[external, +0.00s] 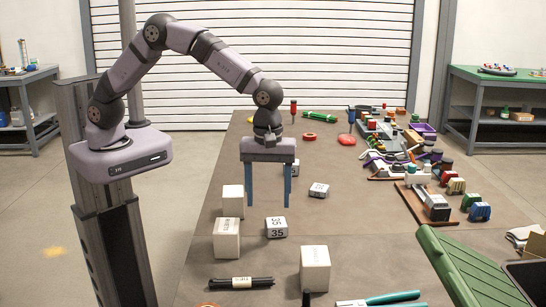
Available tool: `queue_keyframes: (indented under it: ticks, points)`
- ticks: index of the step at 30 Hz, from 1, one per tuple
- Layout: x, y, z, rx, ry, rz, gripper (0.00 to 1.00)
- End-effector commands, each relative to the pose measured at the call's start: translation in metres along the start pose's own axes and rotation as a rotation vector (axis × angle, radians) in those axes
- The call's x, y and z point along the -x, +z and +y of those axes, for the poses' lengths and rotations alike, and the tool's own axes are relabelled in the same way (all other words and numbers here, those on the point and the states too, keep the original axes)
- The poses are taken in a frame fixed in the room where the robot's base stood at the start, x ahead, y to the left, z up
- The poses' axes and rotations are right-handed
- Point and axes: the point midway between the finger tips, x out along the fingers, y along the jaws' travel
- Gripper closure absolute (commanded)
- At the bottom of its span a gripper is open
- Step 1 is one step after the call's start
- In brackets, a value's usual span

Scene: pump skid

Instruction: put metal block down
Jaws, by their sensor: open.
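My gripper (268,202) hangs fingers down over the table, with its two blue fingers wide apart and nothing visible between them. A small pale-grey block marked 35 (276,228) sits on the table just below and in front of the fingertips, apart from them. A second small grey block (318,190) with dark markings lies to the right of the right finger. I cannot tell for sure which of these two is the metal block.
Pale upright blocks stand at left (232,203) and in front (315,268). A black marker (240,283) and teal-handled pliers (385,299) lie near the front edge. A green case (465,270) is at the front right. Pump parts crowd the right side (436,205). The table's middle right is clear.

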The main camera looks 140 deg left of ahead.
Motion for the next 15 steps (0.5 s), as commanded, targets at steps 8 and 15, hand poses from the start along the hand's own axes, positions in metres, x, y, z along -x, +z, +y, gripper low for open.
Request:
queue_keyframes:
  ticks: [8,15]
  points:
    - [0.029,0.042,-0.097,-0.748,0.004,0.000,0.38]
    - [0.036,0.049,-0.201,-1.506,0.006,0.001,0.38]
